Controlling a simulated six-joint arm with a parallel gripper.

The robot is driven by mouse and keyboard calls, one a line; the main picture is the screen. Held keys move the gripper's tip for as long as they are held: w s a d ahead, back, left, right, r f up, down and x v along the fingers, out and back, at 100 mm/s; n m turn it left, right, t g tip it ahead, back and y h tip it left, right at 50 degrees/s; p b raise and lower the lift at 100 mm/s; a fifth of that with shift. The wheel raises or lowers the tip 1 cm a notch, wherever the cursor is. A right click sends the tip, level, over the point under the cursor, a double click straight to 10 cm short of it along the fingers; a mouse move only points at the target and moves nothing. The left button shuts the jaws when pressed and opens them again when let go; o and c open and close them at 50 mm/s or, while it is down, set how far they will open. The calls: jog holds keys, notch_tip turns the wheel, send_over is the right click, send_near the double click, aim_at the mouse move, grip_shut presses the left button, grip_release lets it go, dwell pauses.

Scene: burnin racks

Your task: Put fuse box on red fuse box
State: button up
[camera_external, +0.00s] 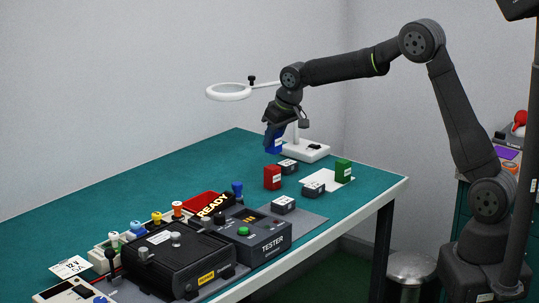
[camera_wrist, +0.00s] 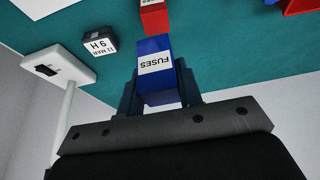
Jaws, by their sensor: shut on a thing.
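A blue fuse box (camera_external: 273,139) is between the fingers of my gripper (camera_external: 275,128), held above the green table. In the wrist view the blue fuse box (camera_wrist: 155,72) carries a white FUSES label, and my gripper (camera_wrist: 160,85) is shut on its sides. The red fuse box (camera_external: 272,177) stands upright on the table below the held box. Part of it shows in the wrist view (camera_wrist: 154,17), just beyond the blue box. The two boxes look apart in the external view.
A green box (camera_external: 343,170) stands on a white sheet (camera_external: 322,181). Small dark labelled blocks (camera_external: 313,190) lie around the red box. A magnifier lamp base (camera_external: 305,150) stands behind. A tester (camera_external: 262,243), black case (camera_external: 180,262) and red tray (camera_external: 200,203) fill the front.

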aim_at(272, 151)
jog(key=shift+s+a+f, duration=0.1)
jog(key=shift+a+f, duration=0.05)
jog(key=shift+a, duration=0.1)
jog(key=shift+f, duration=1.95)
jog(key=shift+f, duration=0.15)
jog(key=o, duration=1)
jog(key=shift+c, duration=0.2)
jog(key=v, duration=1.2)
